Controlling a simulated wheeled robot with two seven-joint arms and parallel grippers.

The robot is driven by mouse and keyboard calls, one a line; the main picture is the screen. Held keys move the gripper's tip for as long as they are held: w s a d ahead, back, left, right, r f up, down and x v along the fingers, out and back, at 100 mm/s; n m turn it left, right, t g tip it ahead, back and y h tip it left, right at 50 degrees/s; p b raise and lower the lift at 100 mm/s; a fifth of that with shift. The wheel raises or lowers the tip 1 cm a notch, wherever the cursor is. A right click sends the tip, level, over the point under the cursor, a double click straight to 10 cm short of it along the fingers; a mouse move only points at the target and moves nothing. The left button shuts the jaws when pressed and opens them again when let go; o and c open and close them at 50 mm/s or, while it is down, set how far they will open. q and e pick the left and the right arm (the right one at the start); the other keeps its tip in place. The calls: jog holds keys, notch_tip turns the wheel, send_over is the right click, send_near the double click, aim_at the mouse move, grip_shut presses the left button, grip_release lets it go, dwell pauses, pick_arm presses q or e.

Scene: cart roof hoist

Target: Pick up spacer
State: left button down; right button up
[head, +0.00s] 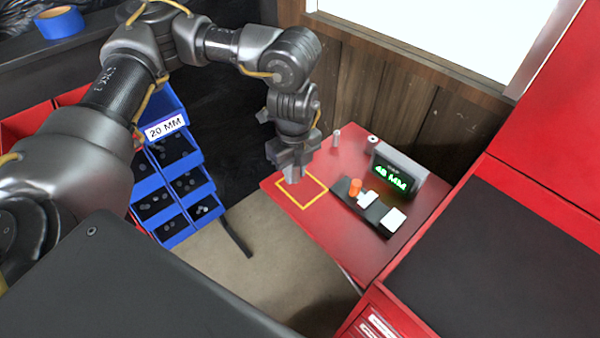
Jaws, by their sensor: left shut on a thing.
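My left gripper (292,172) comes in from above and points down over the yellow square outline (303,203) on the red table (340,245). It is shut on a small grey piece, taken as the spacer, which the fingers mostly hide. I cannot tell whether the piece touches the table. A blue bin rack (180,182) labelled 20 MM stands at the left, with small dark and grey pieces in its compartments. My right gripper is not in view.
On the red table are a display (394,178) reading 48 MM, a dark fixture (377,215) with white blocks, an orange cylinder (355,187) and a small pale cylinder (337,138). A red cabinet with a black top (480,250) stands at right.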

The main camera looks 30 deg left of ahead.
pick_arm(q)
jog(key=s+d+r+b, duration=0.1)
jog(key=s+r, duration=0.3)
jog(key=s, duration=0.5)
jog(key=shift+d+b, duration=0.2)
jog(key=shift+b, duration=0.3)
